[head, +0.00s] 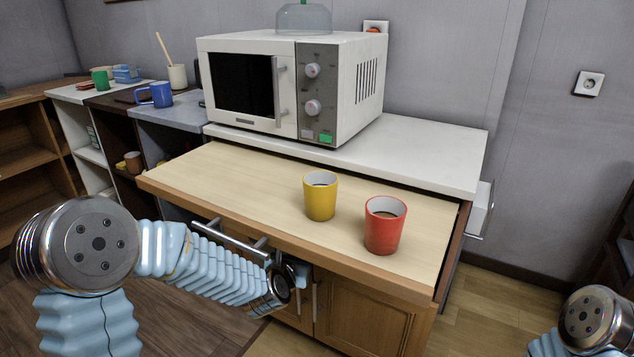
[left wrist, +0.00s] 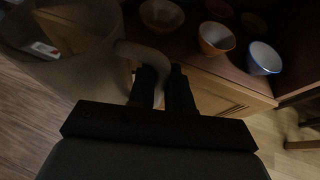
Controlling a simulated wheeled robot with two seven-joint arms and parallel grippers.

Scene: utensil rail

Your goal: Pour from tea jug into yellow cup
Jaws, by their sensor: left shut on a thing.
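The yellow cup (head: 320,197) stands upright on the pale wooden board, with something dark inside it. In the left wrist view, my left gripper (left wrist: 160,80) is shut on a curved grey handle (left wrist: 140,50). The handle joins a large greyish, see-through-looking vessel (left wrist: 95,62) at the left, which seems to be the tea jug. That view is dark, so the jug's contents and tilt are unclear. In the head view, my left arm reaches to the front of the cabinet, below the board; the jug and fingertips are hidden there. My right gripper is out of view; only part of that arm shows.
A red cup (head: 385,225) stands right of the yellow cup, near the board's front edge. A white microwave (head: 340,95) stands behind. A metal handle (head: 232,242) juts from the cabinet front beside my left arm. Several bowls, one orange (left wrist: 215,38), show in the wrist view.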

